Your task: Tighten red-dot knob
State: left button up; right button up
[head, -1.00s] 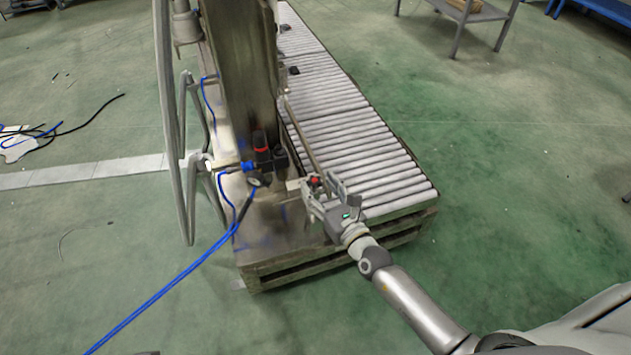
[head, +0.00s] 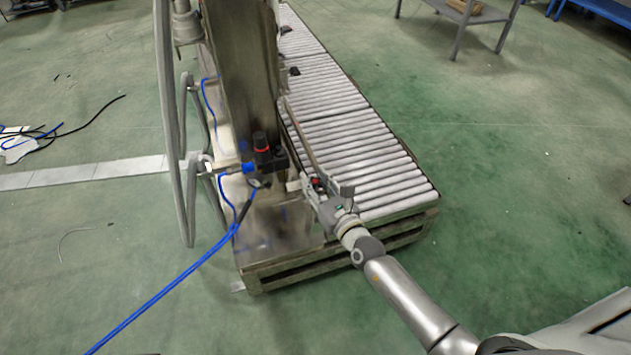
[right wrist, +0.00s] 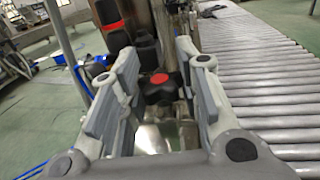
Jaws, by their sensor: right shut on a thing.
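The red-dot knob (right wrist: 160,88) is dark with a round red centre, and it sits between the two fingers of my right gripper (right wrist: 157,62) in the right wrist view. The fingers are shut on it, one on each side. In the head view the knob (head: 317,184) shows as a small red spot, partly hidden by my right gripper (head: 325,188), beside the metal column. My left gripper is not in view.
A metal column (head: 243,80) stands left of the knob, with a black, red-banded regulator (head: 262,150) and blue hose (head: 165,285). A roller conveyor (head: 365,165) runs behind.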

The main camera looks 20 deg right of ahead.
jog(key=shift+r+m+h+p, duration=0.2)
jog(key=shift+m+h+p, duration=0.1)
jog(key=shift+h+p, duration=0.25)
jog(key=shift+m+h+p, duration=0.4)
jog(key=shift+h+p, duration=0.15)
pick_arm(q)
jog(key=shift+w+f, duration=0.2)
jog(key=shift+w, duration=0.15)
pick_arm(e)
jog(key=shift+f, duration=0.2)
jog(key=o, duration=1)
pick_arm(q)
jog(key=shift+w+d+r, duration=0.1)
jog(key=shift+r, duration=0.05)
pick_arm(e)
jog(key=shift+o, duration=0.2)
jog(key=shift+s, duration=0.1)
jog(key=s, duration=1.1)
jog(key=shift+s+d, duration=0.4)
